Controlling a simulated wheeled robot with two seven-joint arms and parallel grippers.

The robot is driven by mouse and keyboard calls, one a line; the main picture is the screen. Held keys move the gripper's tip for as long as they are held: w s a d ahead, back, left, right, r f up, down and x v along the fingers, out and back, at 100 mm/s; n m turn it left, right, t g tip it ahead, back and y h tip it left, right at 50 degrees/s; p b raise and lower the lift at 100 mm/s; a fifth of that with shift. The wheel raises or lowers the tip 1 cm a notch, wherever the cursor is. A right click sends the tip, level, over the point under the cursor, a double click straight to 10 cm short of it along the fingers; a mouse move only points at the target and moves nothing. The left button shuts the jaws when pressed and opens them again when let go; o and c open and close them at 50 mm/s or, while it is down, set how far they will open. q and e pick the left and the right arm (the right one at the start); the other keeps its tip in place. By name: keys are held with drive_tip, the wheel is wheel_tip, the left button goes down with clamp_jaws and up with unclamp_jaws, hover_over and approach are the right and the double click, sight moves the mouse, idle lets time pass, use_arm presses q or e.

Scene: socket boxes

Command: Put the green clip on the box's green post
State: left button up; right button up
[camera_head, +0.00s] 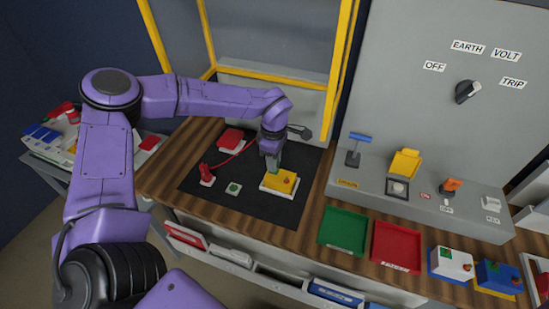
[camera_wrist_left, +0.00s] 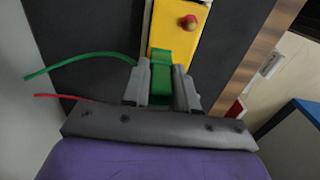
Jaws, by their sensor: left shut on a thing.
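My left gripper (camera_head: 272,163) is shut on the green clip (camera_wrist_left: 161,68), which sits between the two fingers in the left wrist view (camera_wrist_left: 161,88). The clip overlaps the near end of the yellow box (camera_wrist_left: 178,38). I cannot tell whether it touches the box or a post. The box also shows in the head view (camera_head: 279,184), lying on the black mat under the gripper. A red post (camera_wrist_left: 188,21) shows on the box. The green post is not visible. A green wire (camera_wrist_left: 80,60) runs left from the clip. My right gripper is not in view.
A red clip (camera_head: 206,175) stands on the black mat (camera_head: 255,208), left of a small pad with a green mark (camera_head: 233,188). A red lead (camera_head: 235,154) crosses the mat. Green (camera_head: 343,226) and red (camera_head: 397,243) trays lie right. A grey panel (camera_head: 440,90) rises behind.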

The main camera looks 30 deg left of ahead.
use_arm(q)
drive_tip(key=o, duration=1.1)
drive_tip(key=shift+c, duration=0.2)
wheel_tip(320, 180, up, 11)
drive_tip(key=shift+f+b, duration=0.2)
drive_tip(key=shift+b, duration=0.65)
